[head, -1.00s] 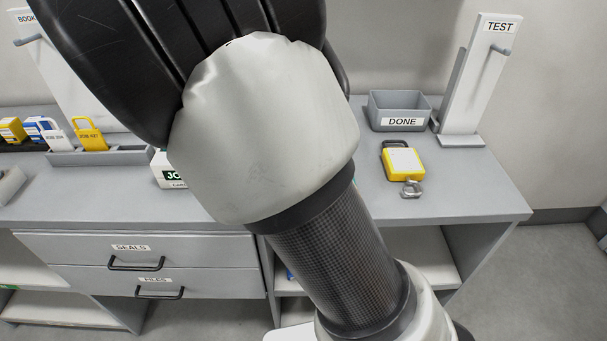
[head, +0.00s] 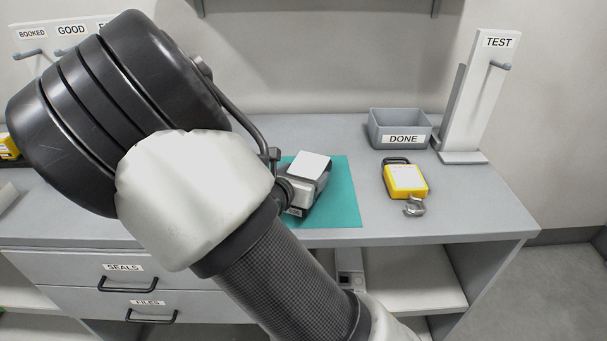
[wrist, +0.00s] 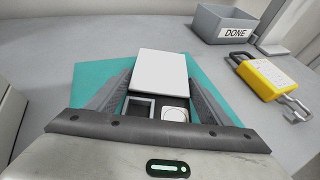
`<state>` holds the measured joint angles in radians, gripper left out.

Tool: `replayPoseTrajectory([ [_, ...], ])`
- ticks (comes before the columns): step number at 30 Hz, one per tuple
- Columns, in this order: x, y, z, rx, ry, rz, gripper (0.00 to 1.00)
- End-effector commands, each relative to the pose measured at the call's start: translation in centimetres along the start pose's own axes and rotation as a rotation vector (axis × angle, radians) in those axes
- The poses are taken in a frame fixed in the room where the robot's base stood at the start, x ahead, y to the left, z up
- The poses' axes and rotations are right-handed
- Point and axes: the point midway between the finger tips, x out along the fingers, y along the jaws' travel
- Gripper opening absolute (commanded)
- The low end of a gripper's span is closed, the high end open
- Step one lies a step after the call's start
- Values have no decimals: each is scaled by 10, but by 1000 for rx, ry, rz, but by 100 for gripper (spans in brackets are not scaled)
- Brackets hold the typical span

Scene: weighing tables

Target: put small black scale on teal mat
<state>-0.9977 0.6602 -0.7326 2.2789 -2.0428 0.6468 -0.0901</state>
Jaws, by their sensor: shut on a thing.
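The small black scale (head: 298,198) has a white square pan on top and shows right of my forearm in the head view. In the wrist view the scale (wrist: 160,108) sits between my fingers, with a display window and a pale round button on its near side. My gripper (wrist: 160,80) is shut on its sides. The teal mat (head: 342,200) lies on the bench under the scale; it also shows in the wrist view (wrist: 90,82). I cannot tell whether the scale's underside touches the mat. My arm hides the gripper and the mat's left part in the head view.
A yellow device (head: 405,181) with a dark handle and metal hook lies right of the mat. Behind it are a grey DONE bin (head: 401,152) and the white TEST stand (head: 480,100). The bench's front edge runs close to the mat. Drawers (head: 75,270) are below left.

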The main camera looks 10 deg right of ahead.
Motion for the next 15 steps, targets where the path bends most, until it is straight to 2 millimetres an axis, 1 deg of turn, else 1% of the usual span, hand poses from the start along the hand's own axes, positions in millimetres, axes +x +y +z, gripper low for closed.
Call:
replayPoseTrajectory([
  [1, 2, 0, -3, 1, -1, 0, 40],
  [2, 1, 0, -2, 0, 1, 0, 78],
  [4, 0, 0, -2, 0, 0, 0, 90],
  [5, 0, 0, -2, 0, 0, 0, 92],
  [12, 0, 0, -1, 0, 0, 0, 92],
  [15, -1, 0, 4, 0, -1, 0, 92],
])
